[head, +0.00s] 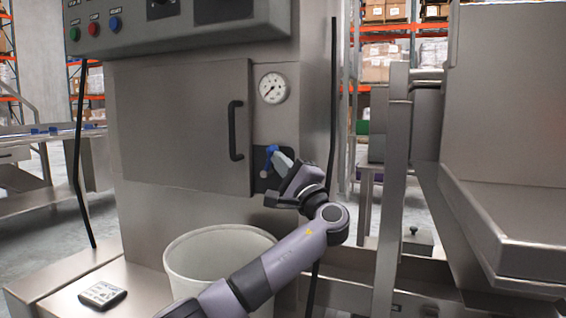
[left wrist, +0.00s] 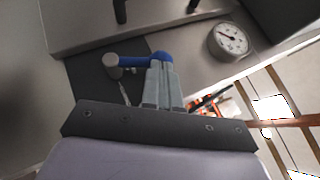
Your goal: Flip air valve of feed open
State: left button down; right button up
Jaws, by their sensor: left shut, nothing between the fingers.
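The blue air valve handle (head: 270,158) sits on a dark plate below the round pressure gauge (head: 272,88), on the steel cabinet front. In the left wrist view the blue handle (left wrist: 140,61) lies across the picture, with a grey round fitting (left wrist: 112,62) at its left end. My left gripper (head: 277,153) is at the valve; its shut fingers (left wrist: 163,80) hold nothing. The fingertips overlap the handle's right end; I cannot tell whether they touch it. My right gripper is in neither view.
A cabinet door with a black pull handle (head: 235,130) is left of the valve. A white bin (head: 218,242) stands below, under my left arm. A small grey device (head: 102,293) lies on the steel ledge. A steel post (head: 391,180) and large hopper (head: 510,110) stand at right.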

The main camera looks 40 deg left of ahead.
pick_arm(q)
jog(key=r+n+g+p, duration=0.1)
jog(key=a+r+n+g+h+p, duration=0.1)
jog(key=p, duration=0.1)
jog(key=shift+s+h, duration=0.15)
jog(key=shift+h, duration=0.15)
jog(key=shift+a+n+g+h+p, duration=0.25)
jog(key=shift+n+p, duration=0.25)
jog(key=shift+p, duration=0.35)
jog(key=shift+f+h, duration=0.1)
jog(key=shift+h, duration=0.15)
jog(key=shift+s, duration=0.1)
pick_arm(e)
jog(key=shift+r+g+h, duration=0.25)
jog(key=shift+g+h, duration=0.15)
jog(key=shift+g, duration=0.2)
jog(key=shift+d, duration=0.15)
